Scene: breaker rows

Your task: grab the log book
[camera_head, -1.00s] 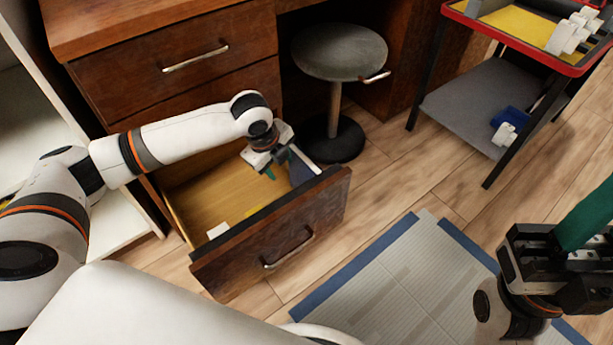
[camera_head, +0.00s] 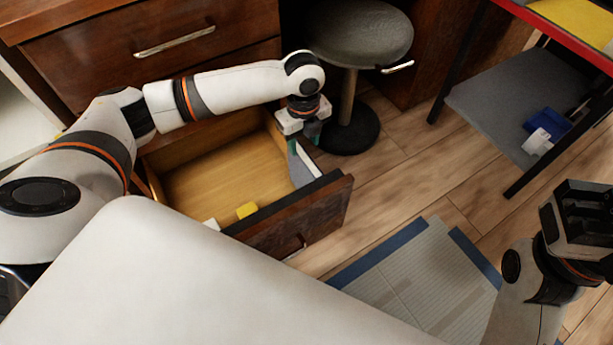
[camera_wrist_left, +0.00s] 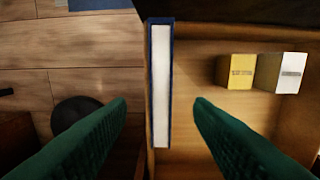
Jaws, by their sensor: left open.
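The log book appears to be the blue-covered book with a white page edge (camera_wrist_left: 160,85), standing on edge against the drawer's side wall in the left wrist view. In the head view its pale side (camera_head: 301,163) shows at the right end of the open drawer (camera_head: 325,203). My left gripper (camera_wrist_left: 160,104) is open, its green fingers apart on either side of the book's line, not visibly touching it. In the head view the left gripper (camera_head: 306,128) hangs over that drawer end. My right gripper (camera_head: 583,212) is at the right edge, its fingers out of sight.
A yellow box (camera_head: 247,210) and a white box (camera_head: 212,224) sit by the drawer front. A round stool (camera_head: 360,35) stands just beyond the drawer. A cart with a grey shelf (camera_head: 510,100) is at right. A grey-blue mat (camera_head: 415,285) lies on the floor.

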